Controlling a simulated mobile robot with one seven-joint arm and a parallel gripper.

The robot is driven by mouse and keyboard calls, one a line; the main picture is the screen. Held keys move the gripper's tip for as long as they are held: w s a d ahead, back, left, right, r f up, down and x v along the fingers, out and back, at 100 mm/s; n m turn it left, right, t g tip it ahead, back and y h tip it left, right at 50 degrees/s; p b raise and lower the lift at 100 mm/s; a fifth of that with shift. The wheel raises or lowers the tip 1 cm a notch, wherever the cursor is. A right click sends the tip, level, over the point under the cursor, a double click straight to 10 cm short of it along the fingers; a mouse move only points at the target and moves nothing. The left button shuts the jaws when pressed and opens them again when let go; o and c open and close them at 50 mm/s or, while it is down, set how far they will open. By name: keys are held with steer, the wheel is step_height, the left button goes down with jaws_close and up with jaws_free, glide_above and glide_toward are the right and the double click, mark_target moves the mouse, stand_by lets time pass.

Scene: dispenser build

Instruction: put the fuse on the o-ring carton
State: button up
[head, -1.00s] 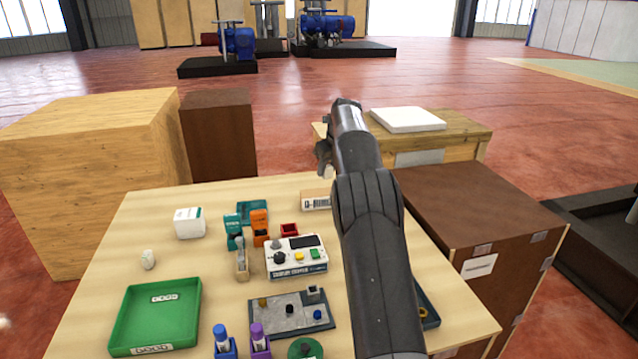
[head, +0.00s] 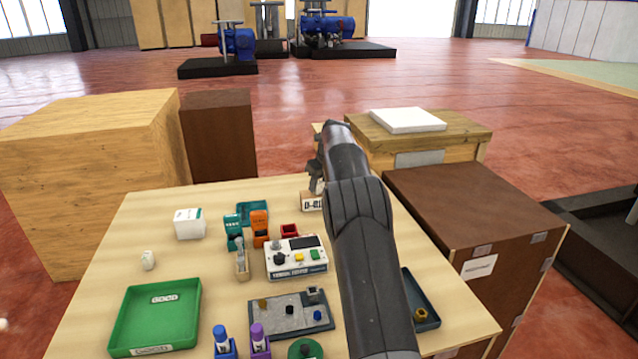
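The o-ring carton (head: 309,203) is a small tan box with a white printed label at the back of the table, partly hidden by my arm and gripper. My gripper (head: 315,188) points down at the carton, close to its top; I cannot tell whether it touches. My arm hides much of the gripper, and its fingers are too small to tell open from shut. I cannot make out the fuse; whether it is between the fingers is not visible.
A white control box (head: 296,258), an orange dispenser (head: 259,228) and a red bin (head: 289,230) stand left of my arm. A green tray (head: 190,310) is at front left. A dark blue tray (head: 430,322) lies right of my arm. A white box (head: 190,224) stands at left.

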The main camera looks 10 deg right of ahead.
steer(key=o, duration=0.4)
steer(key=shift+r, duration=0.15)
steer(key=v, duration=1.2)
steer(key=s+a+r+n, duration=0.1)
steer(key=s+r+n, duration=0.3)
steer(key=s, duration=0.5)
steer(key=s+a+r+n, duration=0.2)
steer(key=s+n, duration=0.4)
steer(key=s, duration=0.2)
steer(key=s+a+r+n, duration=0.1)
steer(key=s+r+n, duration=0.35)
steer(key=s, duration=0.45)
steer(key=s+a+f+n, duration=0.1)
steer(key=s+f+n, duration=0.3)
steer(key=s, duration=0.5)
steer(key=s+a+f+n+t+h, duration=0.1)
steer(key=s+a+f+n, duration=0.1)
steer(key=s+f+n, duration=0.2)
steer(key=s+a+f+n, duration=0.1)
steer(key=s+f+n, duration=0.3)
steer(key=s+n, duration=0.5)
steer(key=s, duration=0.5)
steer(key=shift+a+f+t+h, duration=0.3)
steer(key=shift+f, duration=0.1)
